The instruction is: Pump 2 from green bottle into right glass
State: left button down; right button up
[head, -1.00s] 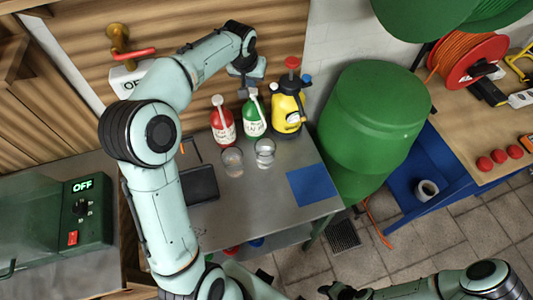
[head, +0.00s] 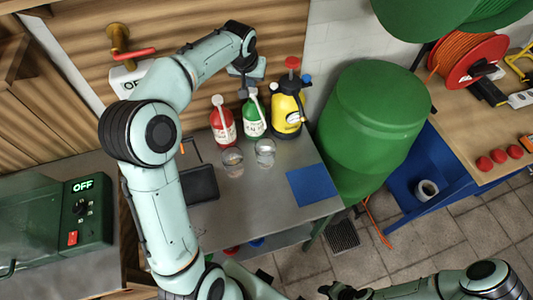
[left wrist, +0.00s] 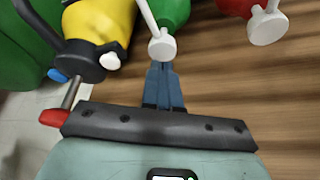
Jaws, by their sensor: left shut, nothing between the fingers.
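The green bottle (head: 254,120) stands upright between the red bottle (head: 222,124) and the yellow sprayer. It has a white pump head, which also shows in the left wrist view (left wrist: 162,46). The right glass (head: 265,150) and the left glass (head: 232,160) stand on the bench in front of the bottles, clear and upright. My left gripper (head: 244,92) is shut and empty at the green bottle's pump head. In the left wrist view its fingertips (left wrist: 163,68) overlap the pump head's edge; contact cannot be told. My right gripper (head: 338,291) is at the bottom edge, its fingers unclear.
The yellow sprayer (head: 287,112) with a red knob stands close right of the green bottle. A dark tray (head: 199,184) and a blue mat (head: 312,185) lie on the metal bench (head: 250,205). A large green barrel (head: 370,125) stands right of the bench.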

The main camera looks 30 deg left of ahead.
pick_arm(q)
jog(key=shift+f, duration=0.2)
pick_arm(e)
jog(key=shift+s+f, duration=0.1)
pick_arm(q)
jog(key=shift+s+f+b, duration=0.1)
jog(key=shift+f+b, duration=0.6)
jog(key=shift+f, duration=0.55)
pick_arm(e)
jog(key=shift+s+f, duration=0.6)
jog(key=shift+f, duration=0.15)
pick_arm(q)
jog(key=shift+r+p, duration=0.7)
jog(key=shift+r, duration=0.6)
pick_arm(e)
jog(key=shift+w+r, duration=0.75)
jog(key=shift+r, duration=0.15)
jog(key=shift+s+f, duration=0.1)
jog(key=shift+f, duration=0.05)
